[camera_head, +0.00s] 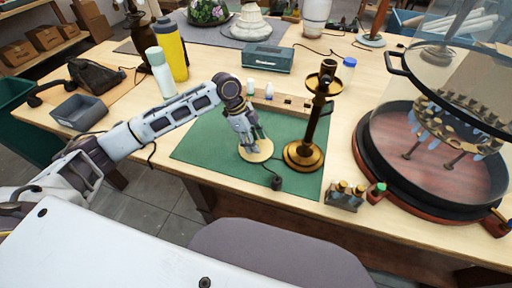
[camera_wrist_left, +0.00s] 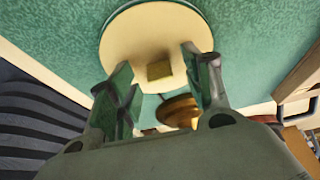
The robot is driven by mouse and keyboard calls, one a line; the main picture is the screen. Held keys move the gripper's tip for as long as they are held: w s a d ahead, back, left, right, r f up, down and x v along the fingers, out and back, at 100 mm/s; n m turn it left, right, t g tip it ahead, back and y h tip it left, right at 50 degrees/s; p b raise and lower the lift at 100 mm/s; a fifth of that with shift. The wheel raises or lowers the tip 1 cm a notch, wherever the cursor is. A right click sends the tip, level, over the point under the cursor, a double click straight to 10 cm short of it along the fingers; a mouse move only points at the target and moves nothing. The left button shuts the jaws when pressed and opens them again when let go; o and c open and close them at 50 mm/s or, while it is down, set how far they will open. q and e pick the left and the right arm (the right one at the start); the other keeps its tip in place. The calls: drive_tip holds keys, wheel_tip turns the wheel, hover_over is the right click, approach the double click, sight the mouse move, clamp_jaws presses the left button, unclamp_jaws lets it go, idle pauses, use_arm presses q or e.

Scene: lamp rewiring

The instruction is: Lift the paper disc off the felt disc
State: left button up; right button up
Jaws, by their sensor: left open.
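The cream paper disc (camera_head: 256,151) lies flat on the green mat, left of the brass lamp stand. In the left wrist view the paper disc (camera_wrist_left: 135,40) has a small tan square tab (camera_wrist_left: 159,70) on it. A thin dark-green edge shows around its far side; the felt disc is otherwise hidden beneath it. My left gripper (camera_head: 254,142) is over the disc, pointing down. My right gripper is not in view.
The brass lamp stand (camera_head: 310,120) stands close to the right of the disc. A dark plug (camera_head: 277,183) on a cord lies in front. A wooden block with bulbs (camera_head: 282,100) is behind. A large round tray (camera_head: 380,180) is at right. The mat's left part (camera_head: 205,150) is clear.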

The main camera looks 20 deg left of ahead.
use_arm(q)
drive_tip(key=c, duration=0.8)
drive_tip(key=shift+r, duration=0.1)
drive_tip(key=shift+r, duration=4.95)
